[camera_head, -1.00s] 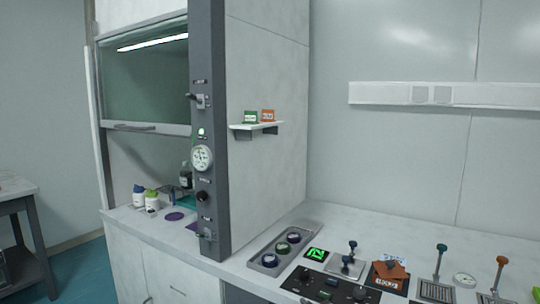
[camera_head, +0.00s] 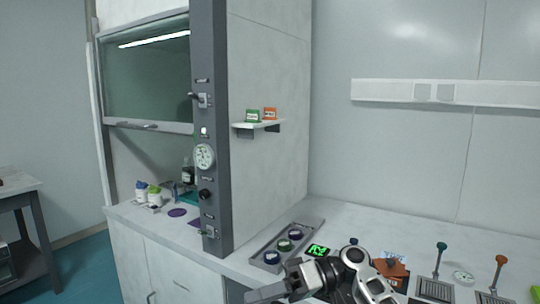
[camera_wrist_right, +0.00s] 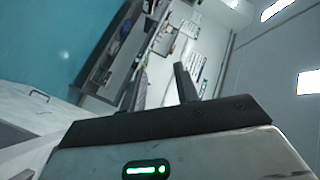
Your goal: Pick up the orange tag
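The orange tag (camera_head: 270,114) stands upright on a small white wall shelf (camera_head: 262,125) on the side of the fume hood. A green tag (camera_head: 253,116) stands just left of it. Nothing holds either tag. My right arm has come in at the bottom of the head view, over the bench, below and well apart from the shelf. In the right wrist view my right gripper (camera_wrist_right: 162,70) shows two dark fingers spread apart with nothing between them. The tags are not visible in that view. My left gripper is not in view.
The fume hood's dark column (camera_head: 210,170) with gauge and knobs stands left of the shelf. A grey tray (camera_head: 297,242) with round jars lies on the bench below. Devices with upright knobs and a brown-orange block (camera_head: 392,272) are to the right. The air before the shelf is clear.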

